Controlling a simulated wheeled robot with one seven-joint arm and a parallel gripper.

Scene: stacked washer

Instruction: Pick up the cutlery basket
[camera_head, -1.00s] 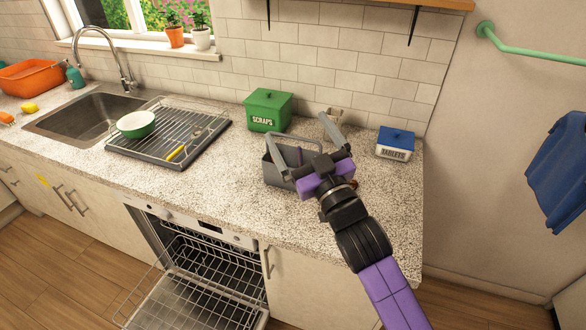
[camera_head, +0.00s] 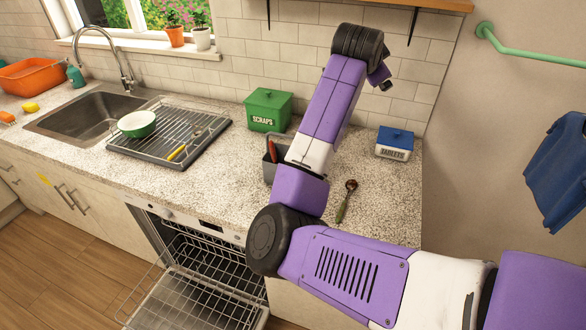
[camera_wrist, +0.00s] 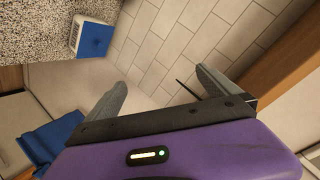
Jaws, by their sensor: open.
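The grey cutlery basket (camera_head: 268,172) stands on the counter in the head view. A red item sticks up in it, and my arm hides much of its right side. My arm is raised across the view, and its wrist end is high in front of the tiled wall, above and to the right of the basket. In the wrist view my gripper (camera_wrist: 165,86) is open, with its two grey fingers apart and nothing between them. It faces the wall and shelf, and the basket does not show there.
A spoon (camera_head: 346,201) lies on the counter right of my arm. A blue-lidded tablets box (camera_head: 394,144) stands at the back right; a green scraps box (camera_head: 268,110) is behind the basket. A drying rack (camera_head: 195,150) lies left. The dishwasher (camera_head: 200,285) below is open.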

